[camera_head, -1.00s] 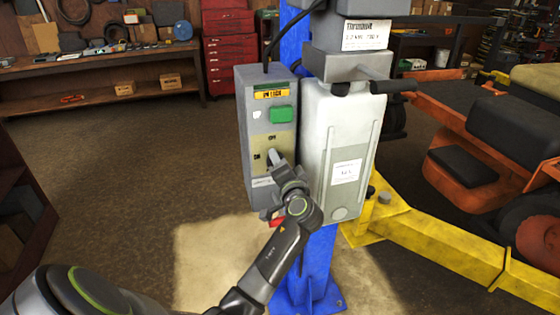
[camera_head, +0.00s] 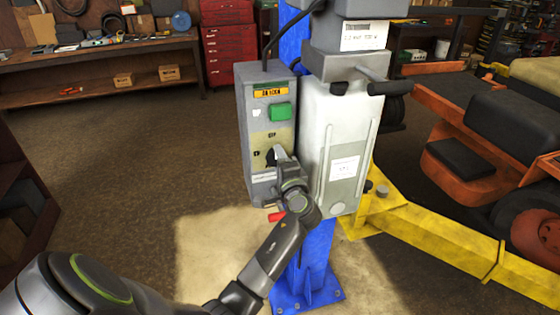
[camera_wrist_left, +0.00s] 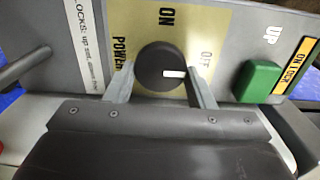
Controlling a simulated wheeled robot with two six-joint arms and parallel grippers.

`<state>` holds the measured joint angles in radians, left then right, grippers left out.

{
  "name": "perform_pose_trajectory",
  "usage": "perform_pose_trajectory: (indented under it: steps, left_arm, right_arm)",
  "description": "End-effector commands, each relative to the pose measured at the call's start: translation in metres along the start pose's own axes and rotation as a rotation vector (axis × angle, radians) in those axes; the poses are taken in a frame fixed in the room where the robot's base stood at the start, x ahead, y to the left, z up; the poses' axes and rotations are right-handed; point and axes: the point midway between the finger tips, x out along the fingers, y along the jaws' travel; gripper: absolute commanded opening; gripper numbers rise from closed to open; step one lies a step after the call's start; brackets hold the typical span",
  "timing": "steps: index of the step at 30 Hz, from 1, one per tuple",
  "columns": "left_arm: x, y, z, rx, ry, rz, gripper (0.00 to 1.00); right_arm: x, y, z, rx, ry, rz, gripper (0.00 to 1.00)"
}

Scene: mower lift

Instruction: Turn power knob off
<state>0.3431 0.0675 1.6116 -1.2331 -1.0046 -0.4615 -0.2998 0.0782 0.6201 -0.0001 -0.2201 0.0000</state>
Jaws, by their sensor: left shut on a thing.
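The power knob (camera_wrist_left: 157,62) is a round black knob with a white mark, set on a yellowish plate (camera_wrist_left: 222,22) in the left wrist view. The mark points right, toward the OFF label; ON is printed above. My left gripper (camera_wrist_left: 161,74) has one finger on each side of the knob and is shut on it. In the head view my left gripper (camera_head: 279,156) is at the lower front of the grey control box (camera_head: 252,103), largely hiding the knob. My right gripper is not in view.
A green UP button (camera_head: 280,112) sits above the knob; it also shows in the wrist view (camera_wrist_left: 257,81). A red-tipped lever (camera_head: 276,216) is below. The blue post (camera_head: 316,258) and yellow lift arm (camera_head: 440,236) stand beside the box. Floor to the left is clear.

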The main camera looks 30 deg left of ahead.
Motion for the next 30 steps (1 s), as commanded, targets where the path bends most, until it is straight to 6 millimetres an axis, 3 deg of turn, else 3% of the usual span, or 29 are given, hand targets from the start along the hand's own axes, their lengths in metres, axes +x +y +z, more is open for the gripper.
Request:
perform_pose_trajectory:
  steps: [9,10,14,30]
  left_arm:
    - [0.0013,-0.0046,0.0003,0.004,0.000,-0.012,0.26]
    - [0.0013,-0.0047,0.0003,0.004,0.000,-0.012,0.51]
    - [0.0010,-0.0039,0.0001,0.003,0.000,-0.009,0.68]
    - [0.0023,-0.0011,-0.0001,0.002,0.003,-0.004,0.69]
  right_arm:
    - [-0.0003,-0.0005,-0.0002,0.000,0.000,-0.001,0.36]
    - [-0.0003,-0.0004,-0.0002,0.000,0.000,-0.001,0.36]
    - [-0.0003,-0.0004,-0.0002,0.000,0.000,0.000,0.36]
    - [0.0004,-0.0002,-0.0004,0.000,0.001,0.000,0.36]
